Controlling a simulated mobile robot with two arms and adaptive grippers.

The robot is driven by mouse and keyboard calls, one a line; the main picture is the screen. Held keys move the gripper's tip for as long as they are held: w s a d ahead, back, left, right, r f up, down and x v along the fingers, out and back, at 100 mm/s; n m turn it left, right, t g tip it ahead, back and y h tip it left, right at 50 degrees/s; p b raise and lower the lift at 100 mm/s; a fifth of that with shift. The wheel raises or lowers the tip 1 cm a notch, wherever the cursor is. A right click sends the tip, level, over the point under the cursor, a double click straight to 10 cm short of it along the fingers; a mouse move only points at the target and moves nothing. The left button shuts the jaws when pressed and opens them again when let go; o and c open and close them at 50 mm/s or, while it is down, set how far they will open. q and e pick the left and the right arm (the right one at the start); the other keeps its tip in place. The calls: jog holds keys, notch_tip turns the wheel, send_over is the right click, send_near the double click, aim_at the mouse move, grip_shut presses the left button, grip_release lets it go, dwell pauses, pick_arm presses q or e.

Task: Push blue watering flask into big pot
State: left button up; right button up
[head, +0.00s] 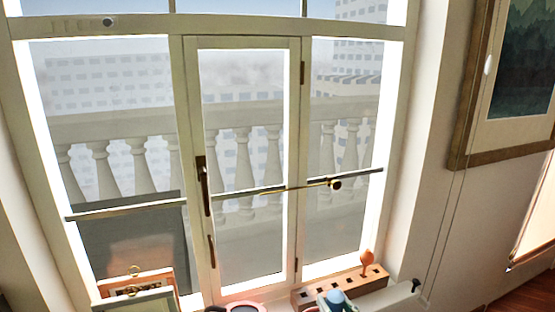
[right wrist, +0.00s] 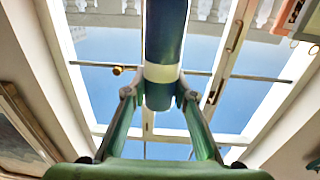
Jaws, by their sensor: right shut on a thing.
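The blue watering flask (right wrist: 165,35) is a dark blue cylinder with a cream band. In the right wrist view it stands between the two green fingers of my right gripper (right wrist: 159,96), which is shut on it near its lower end. In the head view a rounded blue top (head: 335,297), seemingly the flask, shows at the bottom edge with teal gripper parts beside it. A round pink-rimmed container (head: 246,308) with a dark inside is cut off at the bottom edge; I cannot tell if it is the big pot. My left gripper is not in view.
A wooden block with square holes (head: 312,296) and an orange goblet-like piece (head: 367,262) sit by the window sill. Framed items (head: 135,290) lean at the lower left. A glazed door (head: 245,170) with a crossing rod is behind. A picture (head: 520,80) hangs at right.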

jog(key=s, duration=0.2)
jog(key=s+d+r+m+h, duration=0.1)
jog(key=s, duration=0.1)
jog(key=s+d+h, duration=0.1)
jog(key=shift+s+r+m+t, duration=0.3)
jog(key=shift+s, duration=0.1)
jog(key=s+d+r+m+h, duration=0.1)
jog(key=s+d+m+h, duration=0.1)
jog(key=s+d+h, duration=0.1)
jog(key=shift+s+d+r+h, duration=0.35)
jog(key=shift+s+d, duration=0.5)
jog(key=shift+s, duration=0.3)
